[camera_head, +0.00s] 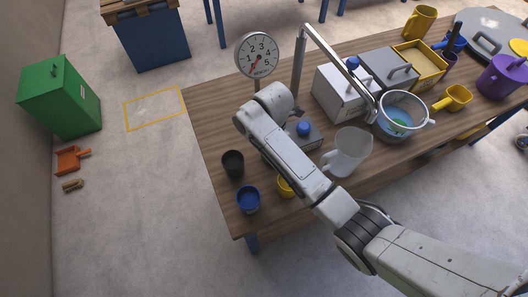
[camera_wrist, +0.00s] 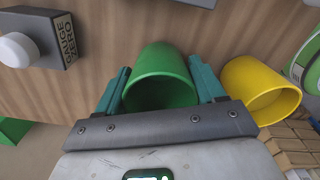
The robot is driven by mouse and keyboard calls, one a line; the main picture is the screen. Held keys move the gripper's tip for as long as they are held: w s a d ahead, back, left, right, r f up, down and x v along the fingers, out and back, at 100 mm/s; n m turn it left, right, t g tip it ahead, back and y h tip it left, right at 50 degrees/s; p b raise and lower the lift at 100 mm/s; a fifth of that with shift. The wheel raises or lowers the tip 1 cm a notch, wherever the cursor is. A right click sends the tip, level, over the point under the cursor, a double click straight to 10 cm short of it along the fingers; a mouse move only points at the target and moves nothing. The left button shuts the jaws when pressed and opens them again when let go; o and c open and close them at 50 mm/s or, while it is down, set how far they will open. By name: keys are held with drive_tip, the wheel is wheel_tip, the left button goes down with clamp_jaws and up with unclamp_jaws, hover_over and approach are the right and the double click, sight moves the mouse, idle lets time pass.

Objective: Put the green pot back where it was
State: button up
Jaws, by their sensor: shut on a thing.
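The green pot (camera_wrist: 162,78) is between the two teal fingers of my gripper (camera_wrist: 163,88) in the wrist view, with its open mouth toward the camera. My gripper is shut on its sides. In the head view my arm covers nearly all of the pot, and only a sliver of green shows by the arm. I cannot tell whether the pot touches the table. A yellow cup (camera_wrist: 262,90) is close beside the right finger in the wrist view; it also shows in the head view (camera_head: 285,187).
A black cup (camera_head: 233,164) and a blue cup (camera_head: 248,200) stand near the table's (camera_head: 212,120) left edge. A dial gauge (camera_head: 257,54) rises behind my wrist.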

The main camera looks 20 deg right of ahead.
drive_tip(key=shift+d+f, duration=0.1)
drive_tip(key=shift+f, duration=0.4)
drive_tip(key=shift+w+d+r, duration=0.1)
drive_tip(key=shift+r, duration=0.05)
drive_tip(key=o, duration=1.1)
drive_tip(key=shift+r+p, duration=1.2)
drive_tip(key=shift+r, duration=4.8)
